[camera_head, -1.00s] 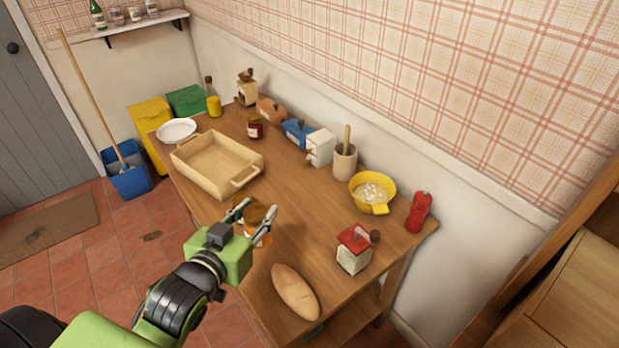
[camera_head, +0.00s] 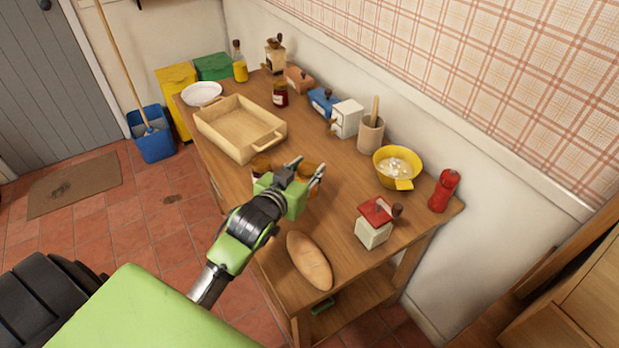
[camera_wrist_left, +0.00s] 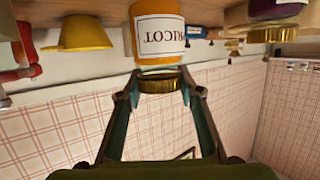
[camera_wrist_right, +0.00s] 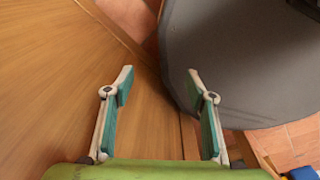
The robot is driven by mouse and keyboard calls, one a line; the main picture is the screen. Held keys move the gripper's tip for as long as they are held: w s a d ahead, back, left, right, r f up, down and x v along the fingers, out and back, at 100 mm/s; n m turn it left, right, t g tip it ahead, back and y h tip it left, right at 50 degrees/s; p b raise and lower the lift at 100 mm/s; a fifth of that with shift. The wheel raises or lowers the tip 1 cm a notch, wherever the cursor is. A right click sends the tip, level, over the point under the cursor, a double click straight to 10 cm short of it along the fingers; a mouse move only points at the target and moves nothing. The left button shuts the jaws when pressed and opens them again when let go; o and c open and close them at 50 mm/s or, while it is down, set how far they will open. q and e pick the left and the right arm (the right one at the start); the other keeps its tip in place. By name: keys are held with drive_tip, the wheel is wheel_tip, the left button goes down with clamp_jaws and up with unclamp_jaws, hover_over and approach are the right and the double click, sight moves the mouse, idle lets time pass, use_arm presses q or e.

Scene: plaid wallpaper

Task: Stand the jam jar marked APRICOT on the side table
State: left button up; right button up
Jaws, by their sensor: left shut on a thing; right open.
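The apricot jam jar (camera_wrist_left: 158,35) is orange with a gold lid; in the left wrist view it appears upside down, its white label partly cut off and ending in "RICOT". My left gripper (camera_wrist_left: 158,82) is shut on it around the lid. In the head view the left gripper (camera_head: 307,172) is over the wooden worktable and mostly hides the jar; I cannot tell whether it touches the top. My right gripper (camera_wrist_right: 160,85) is open and empty. I cannot tell which surface is the side table.
Another jar (camera_head: 262,165) stands just left of my left gripper. A wooden cabinet (camera_head: 570,310) is at right.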

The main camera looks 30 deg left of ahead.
use_arm(q)
drive_tip(key=shift+w+f, duration=0.6)
drive_tip(key=shift+f, duration=1.75)
drive_tip(key=o, duration=1.3)
drive_tip(key=shift+r, duration=0.1)
drive_tip(key=v, duration=1.2)
drive_tip(key=shift+r, duration=0.1)
